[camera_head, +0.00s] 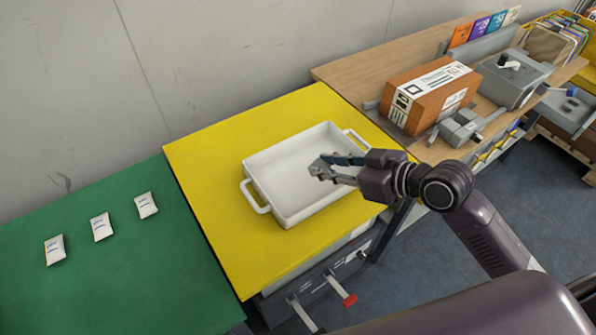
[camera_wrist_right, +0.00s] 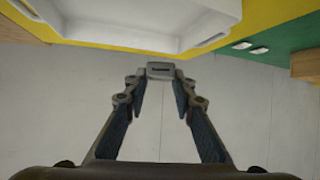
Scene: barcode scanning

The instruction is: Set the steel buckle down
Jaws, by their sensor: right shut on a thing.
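My right gripper (camera_head: 322,168) reaches in from the right and hangs over the white tray (camera_head: 262,160) on the yellow table. In the right wrist view, the fingertips of this gripper (camera_wrist_right: 160,73) meet on a small grey piece with a dark slot, which I take for the steel buckle (camera_wrist_right: 160,67). In the head view the buckle is too small to tell apart from the fingertips. The tray looks empty and also shows at the top of the wrist view (camera_wrist_right: 150,38). My left gripper is not in view.
Several white packets (camera_head: 101,227) lie on the green table (camera_head: 130,290) at left. A brown box (camera_head: 430,93) and grey devices (camera_head: 515,77) stand on the wooden table at right. The yellow surface (camera_head: 215,150) around the tray is clear. A wall rises behind.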

